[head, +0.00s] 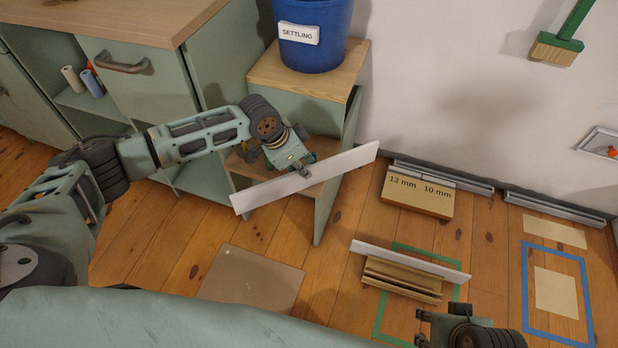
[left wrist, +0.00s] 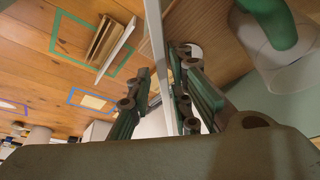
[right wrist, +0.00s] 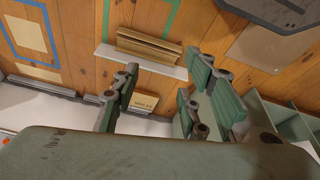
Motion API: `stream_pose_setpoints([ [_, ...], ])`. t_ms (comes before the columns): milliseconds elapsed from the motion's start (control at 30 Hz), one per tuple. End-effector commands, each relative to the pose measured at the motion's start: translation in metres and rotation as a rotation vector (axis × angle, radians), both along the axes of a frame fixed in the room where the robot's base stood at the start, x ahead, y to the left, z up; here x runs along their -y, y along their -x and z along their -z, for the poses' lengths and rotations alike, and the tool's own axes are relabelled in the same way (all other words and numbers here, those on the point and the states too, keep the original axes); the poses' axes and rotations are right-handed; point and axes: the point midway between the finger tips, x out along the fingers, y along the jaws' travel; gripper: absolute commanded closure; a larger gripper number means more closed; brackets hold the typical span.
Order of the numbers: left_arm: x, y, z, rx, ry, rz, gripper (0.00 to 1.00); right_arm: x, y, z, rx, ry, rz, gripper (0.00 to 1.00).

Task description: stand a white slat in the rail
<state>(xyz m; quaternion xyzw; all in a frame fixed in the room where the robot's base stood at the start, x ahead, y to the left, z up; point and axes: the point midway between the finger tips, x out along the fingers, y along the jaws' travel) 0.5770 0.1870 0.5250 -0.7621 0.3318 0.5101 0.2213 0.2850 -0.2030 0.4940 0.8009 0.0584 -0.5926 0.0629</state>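My left gripper (head: 301,166) is shut on a long white slat (head: 345,163). It holds the slat tilted in the air, in front of the open cabinet. In the left wrist view the slat (left wrist: 157,50) runs between the fingers. A brown grooved rail (head: 403,284) lies on the floor within green tape. A second white slat (head: 425,263) stands on edge along its far side; I cannot tell whether it sits in a groove. Both also show in the right wrist view, the rail (right wrist: 150,46) and slat (right wrist: 140,63). My right gripper (right wrist: 155,88) is open and empty.
A cardboard box (head: 415,198) marked 13 mm and 10 mm stands by grey metal strips (head: 555,209) at the wall. A blue bucket (head: 315,50) stands on the cabinet. A brown sheet (head: 250,281) lies left of the rail, blue tape (head: 525,290) right. Bare floor lies between.

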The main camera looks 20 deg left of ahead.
Motion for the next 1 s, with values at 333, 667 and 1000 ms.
stream_pose_setpoints([
  [333, 0.005, -0.007, 0.02, 0.001, -0.001, 0.001, 0.81, 0.002, 0.008, -0.027, 0.016, 0.0, 0.001, 0.6],
  [667, 0.014, -0.017, 0.052, 0.001, 0.0, 0.001, 0.81, 0.002, 0.01, -0.018, 0.015, 0.0, 0.002, 0.6],
  [1000, 0.014, -0.017, 0.052, 0.001, 0.0, 0.0, 0.94, 0.002, 0.01, -0.019, 0.015, 0.0, 0.002, 0.6],
])
